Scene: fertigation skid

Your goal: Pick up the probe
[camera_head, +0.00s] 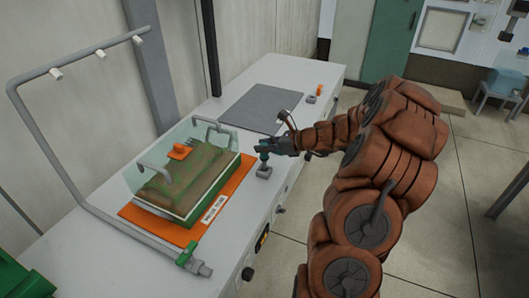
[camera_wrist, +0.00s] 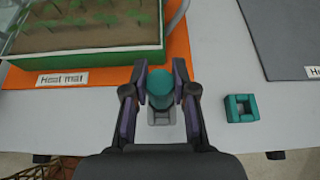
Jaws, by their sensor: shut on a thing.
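The probe shows as a teal round-topped piece (camera_wrist: 160,88) between my fingers in the wrist view. In the head view it is a small dark teal piece (camera_head: 264,156) at the bench's front edge. A small grey block (camera_wrist: 162,117) lies directly below it, also seen in the head view (camera_head: 263,171). I cannot tell whether the probe still touches the block. My gripper (camera_wrist: 160,80) is shut on the probe, one finger on each side. The probe's lower part is mostly hidden.
An orange heat mat (camera_wrist: 90,77) carries a clear-walled plant tray (camera_head: 135,190) to the left. A teal square holder (camera_wrist: 241,108) sits right of my gripper. A dark grey mat (camera_head: 255,108) lies farther right. A grey pipe frame (camera_head: 60,165) stands at the left.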

